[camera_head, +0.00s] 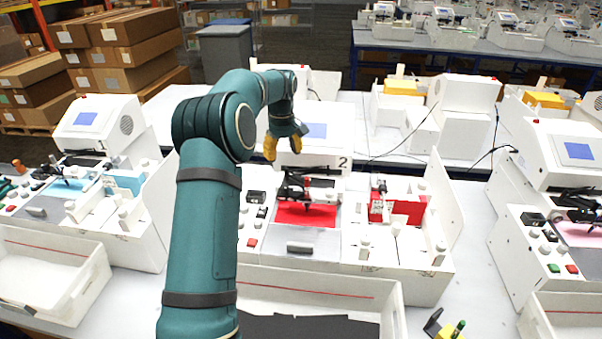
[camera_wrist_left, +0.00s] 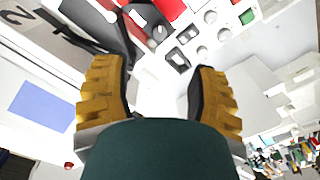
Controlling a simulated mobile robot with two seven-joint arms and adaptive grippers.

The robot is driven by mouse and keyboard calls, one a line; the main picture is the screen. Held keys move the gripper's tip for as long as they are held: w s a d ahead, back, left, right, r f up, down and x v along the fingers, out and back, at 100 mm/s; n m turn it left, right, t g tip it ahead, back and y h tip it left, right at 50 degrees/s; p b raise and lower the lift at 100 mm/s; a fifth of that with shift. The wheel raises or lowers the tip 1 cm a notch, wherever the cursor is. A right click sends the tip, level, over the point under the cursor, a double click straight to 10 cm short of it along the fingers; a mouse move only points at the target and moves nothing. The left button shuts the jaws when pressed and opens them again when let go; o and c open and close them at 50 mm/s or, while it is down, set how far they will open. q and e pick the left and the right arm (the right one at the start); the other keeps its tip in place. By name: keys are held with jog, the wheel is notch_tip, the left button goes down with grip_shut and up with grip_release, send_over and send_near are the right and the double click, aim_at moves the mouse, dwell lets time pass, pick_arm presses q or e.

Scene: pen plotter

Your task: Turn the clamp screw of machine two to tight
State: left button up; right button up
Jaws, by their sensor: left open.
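Machine two (camera_head: 342,162) is the white plotter marked 2 in the middle of the head view, with a red plotting bed (camera_head: 306,214). Its black pen carriage (camera_head: 296,187) sits over the back of the bed. I cannot make out the clamp screw or its setting for certain; a small grey round part (camera_wrist_left: 158,33) shows beside the black mechanism in the left wrist view. My left gripper (camera_head: 284,146) has yellow fingers, open and empty, behind and above the carriage. The fingers (camera_wrist_left: 155,72) also show wide apart in the wrist view. My right gripper is not seen.
Similar plotters stand left (camera_head: 95,125) and right (camera_head: 565,150). Machine two's control buttons (camera_head: 253,225) lie left of the bed, and a red holder (camera_head: 410,208) stands to its right. A white tray (camera_head: 388,318) is in front. My left arm covers machine two's left side.

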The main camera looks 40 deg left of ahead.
aim_at(284, 187)
pick_arm(q)
notch_tip(284, 187, down, 13)
jog(key=shift+a+f, duration=0.1)
dwell(0.6)
grip_shut()
